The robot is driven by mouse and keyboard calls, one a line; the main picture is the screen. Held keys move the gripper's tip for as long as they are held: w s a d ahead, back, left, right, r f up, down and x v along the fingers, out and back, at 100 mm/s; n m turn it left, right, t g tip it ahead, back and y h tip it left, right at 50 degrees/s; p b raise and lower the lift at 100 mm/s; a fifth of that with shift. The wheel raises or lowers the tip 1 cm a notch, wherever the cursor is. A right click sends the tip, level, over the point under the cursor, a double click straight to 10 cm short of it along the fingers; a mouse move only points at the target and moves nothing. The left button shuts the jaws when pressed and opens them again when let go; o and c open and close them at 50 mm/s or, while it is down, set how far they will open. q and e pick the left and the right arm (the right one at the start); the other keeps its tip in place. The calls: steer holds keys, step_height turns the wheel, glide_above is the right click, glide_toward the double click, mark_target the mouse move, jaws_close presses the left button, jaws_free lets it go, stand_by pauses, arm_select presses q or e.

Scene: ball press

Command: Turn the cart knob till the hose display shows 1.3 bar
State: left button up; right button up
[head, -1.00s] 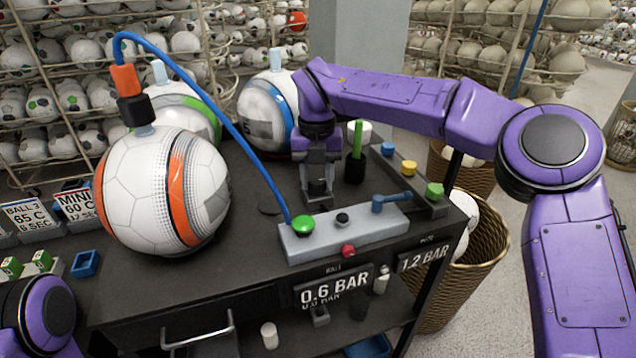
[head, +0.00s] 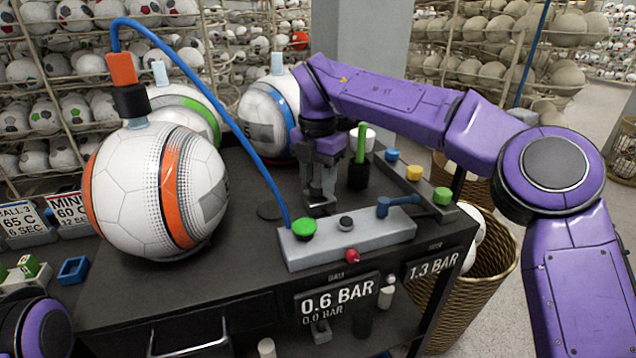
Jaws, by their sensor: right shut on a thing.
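My right gripper (head: 320,200) points down at the cart top (head: 240,262), behind the grey control box. It is shut on the cart knob, which its fingers almost wholly hide. The right display (head: 432,266) on the cart's front reads 1.3 BAR; its small label is too blurred to read. The left display (head: 337,300) reads 0.6 BAR, with 0.0 BAR below in smaller figures. The blue hose (head: 215,72) runs from the control box up to a black and orange fitting (head: 128,90) on the orange-striped ball (head: 150,190). My left gripper is out of view.
A black cup with a green stick (head: 358,172) stands close right of my gripper. Two more balls stand behind. A wicker basket (head: 490,290) is at right.

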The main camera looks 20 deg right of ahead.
mark_target(319, 183)
steer(key=shift+d, duration=0.1)
stand_by(0.3)
steer(key=o, duration=1.1)
steer(key=shift+c, duration=0.2)
steer(key=shift+w+f, duration=0.1)
step_height(319, 183, up, 11)
steer(key=p, duration=0.2)
steer(key=shift+f, duration=0.2)
steer(key=shift+d, duration=0.1)
